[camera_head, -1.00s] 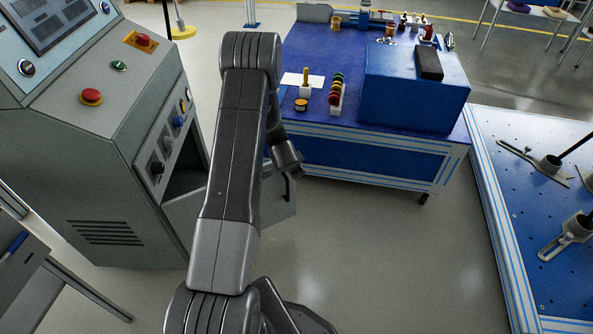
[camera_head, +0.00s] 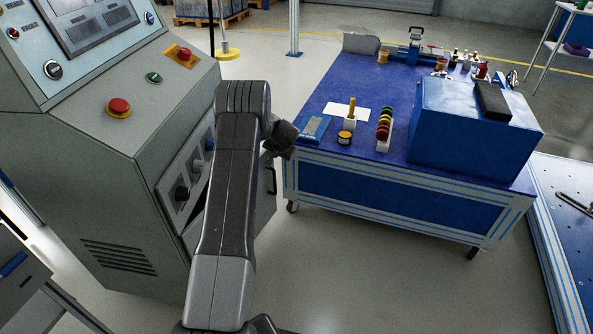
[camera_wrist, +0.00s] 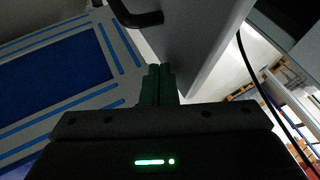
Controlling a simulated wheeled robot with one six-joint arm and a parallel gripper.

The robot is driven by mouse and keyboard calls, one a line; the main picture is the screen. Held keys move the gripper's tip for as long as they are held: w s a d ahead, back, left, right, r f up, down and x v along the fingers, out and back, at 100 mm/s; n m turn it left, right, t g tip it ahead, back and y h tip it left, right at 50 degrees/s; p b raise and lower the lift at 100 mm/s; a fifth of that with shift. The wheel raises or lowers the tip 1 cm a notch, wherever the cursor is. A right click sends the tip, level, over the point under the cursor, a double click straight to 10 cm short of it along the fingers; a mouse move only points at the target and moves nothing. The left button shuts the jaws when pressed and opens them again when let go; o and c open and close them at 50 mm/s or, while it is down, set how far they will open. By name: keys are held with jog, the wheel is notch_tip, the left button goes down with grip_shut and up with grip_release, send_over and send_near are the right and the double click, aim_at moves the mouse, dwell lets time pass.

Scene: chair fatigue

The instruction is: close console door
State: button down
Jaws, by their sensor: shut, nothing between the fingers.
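The grey console (camera_head: 100,200) stands at the left in the head view. Its door (camera_head: 264,200) is ajar, swung out to the right, with a dark handle (camera_head: 272,180); my arm hides much of it. In the wrist view the door is a grey panel (camera_wrist: 195,40) with a black handle (camera_wrist: 138,15) at the top. My gripper (camera_wrist: 159,72) is shut and empty, its fingertips pointing at the door face below the handle. I cannot tell whether they touch it. In the head view the fingers are hidden behind my wrist.
A blue workbench (camera_head: 345,85) with a blue box (camera_head: 450,125), rings and small parts stands right of the door, close to my wrist. A blue perforated table (camera_head: 575,215) is at the far right. Floor (camera_head: 370,270) in front of the workbench is clear.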

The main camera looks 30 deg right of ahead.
jog(key=w+a+n+y+b, duration=0.1)
jog(key=w+a+n+b, duration=0.1)
jog(key=w+a, duration=0.4)
jog(key=w, duration=0.4)
jog(key=shift+a+n+y, duration=0.25)
jog(key=shift+n+y, duration=0.15)
jog(key=shift+s, duration=0.15)
